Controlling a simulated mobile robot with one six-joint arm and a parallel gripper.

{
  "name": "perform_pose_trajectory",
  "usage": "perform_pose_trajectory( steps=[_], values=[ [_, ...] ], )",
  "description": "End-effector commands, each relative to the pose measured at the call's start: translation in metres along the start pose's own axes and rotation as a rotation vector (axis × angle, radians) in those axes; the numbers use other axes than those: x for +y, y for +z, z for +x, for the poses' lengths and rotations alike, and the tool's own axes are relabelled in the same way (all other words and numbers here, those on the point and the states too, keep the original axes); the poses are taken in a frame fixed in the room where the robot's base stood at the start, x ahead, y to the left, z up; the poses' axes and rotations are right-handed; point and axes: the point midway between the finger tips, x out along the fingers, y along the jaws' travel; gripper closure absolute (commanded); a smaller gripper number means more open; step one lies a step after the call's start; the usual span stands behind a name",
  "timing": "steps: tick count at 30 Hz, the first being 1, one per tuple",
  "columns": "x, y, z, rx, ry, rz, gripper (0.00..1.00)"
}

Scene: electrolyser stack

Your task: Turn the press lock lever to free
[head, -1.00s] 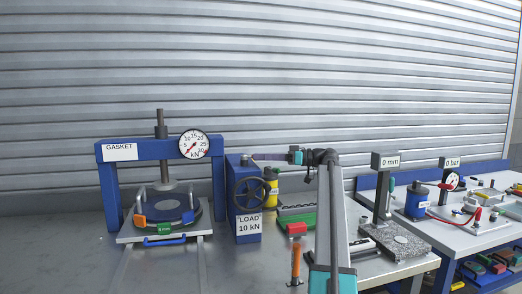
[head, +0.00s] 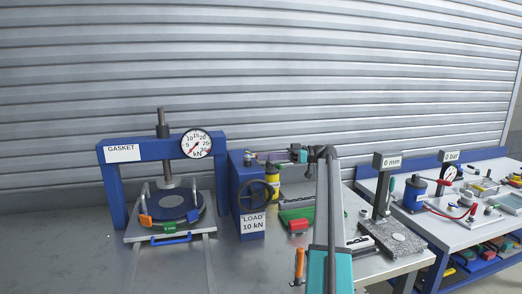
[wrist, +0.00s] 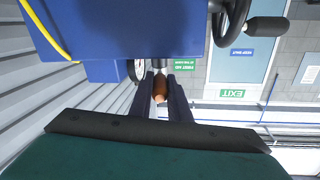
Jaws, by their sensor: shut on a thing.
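The press lock lever shows in the wrist view as an orange-brown grip (wrist: 160,90) on a short metal stem, beside the blue load box (wrist: 120,30). My gripper (wrist: 161,78) is shut on this grip, with one dark finger on either side. In the head view my gripper (head: 264,157) reaches left to the top of the load box (head: 252,222), which is labelled LOAD 10 kN. The lever is too small and covered there to read its position, and no free mark is legible.
A black handwheel (head: 253,196) sits on the load box front, close below my gripper. The blue gasket press (head: 112,190) with its kN gauge (head: 196,144) stands to the left. A yellow container (head: 273,182) stands right of the box. The bench front left is bare.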

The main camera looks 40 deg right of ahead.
Motion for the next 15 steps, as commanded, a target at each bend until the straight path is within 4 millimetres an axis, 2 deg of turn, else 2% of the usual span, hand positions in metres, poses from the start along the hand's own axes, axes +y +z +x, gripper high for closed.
perform_pose_trajectory(
  steps=[15],
  values=[
    [-0.0045,0.0031,0.0013,-0.012,-0.044,0.002,1.00]
  ],
)
